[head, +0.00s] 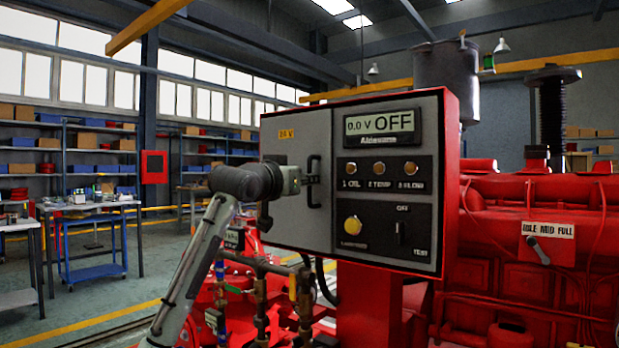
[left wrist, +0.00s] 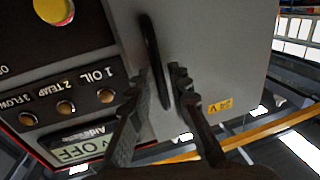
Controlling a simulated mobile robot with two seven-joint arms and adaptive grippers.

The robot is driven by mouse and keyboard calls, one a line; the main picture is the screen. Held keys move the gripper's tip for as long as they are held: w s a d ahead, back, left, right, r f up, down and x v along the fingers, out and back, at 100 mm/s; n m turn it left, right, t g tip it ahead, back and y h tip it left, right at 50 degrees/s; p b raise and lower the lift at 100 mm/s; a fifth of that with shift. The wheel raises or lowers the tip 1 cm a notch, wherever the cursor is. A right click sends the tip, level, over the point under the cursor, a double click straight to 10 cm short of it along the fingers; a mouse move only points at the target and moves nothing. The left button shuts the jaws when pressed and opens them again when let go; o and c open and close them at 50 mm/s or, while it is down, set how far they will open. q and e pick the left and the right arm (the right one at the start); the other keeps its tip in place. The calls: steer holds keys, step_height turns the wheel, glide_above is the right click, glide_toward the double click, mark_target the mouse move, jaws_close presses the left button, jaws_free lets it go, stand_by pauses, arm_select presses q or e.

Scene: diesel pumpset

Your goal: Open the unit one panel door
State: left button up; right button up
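The unit one panel (head: 387,190) is a red-framed box with a display reading OFF. Its grey door (head: 286,222) is on the left part of the front and looks flush with the box. A black bar handle (head: 313,182) stands upright near the door's right edge. My left gripper (head: 298,180) is at the handle from the left. In the left wrist view, the fingers (left wrist: 160,76) are apart, one on each side of the handle (left wrist: 152,55), with gaps showing beside it. The grey door also shows there (left wrist: 215,45). My right gripper is in neither view.
A yellow knob (head: 352,225) and a black switch (head: 400,232) sit on the panel right of the door. Pipes with valves (head: 262,300) stand below the box. A red engine (head: 540,240) is at the right. Open floor lies at the left.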

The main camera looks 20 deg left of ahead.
arm_select(q)
steer(key=shift+w+d, duration=0.15)
steer(key=shift+w, duration=0.55)
jaws_close()
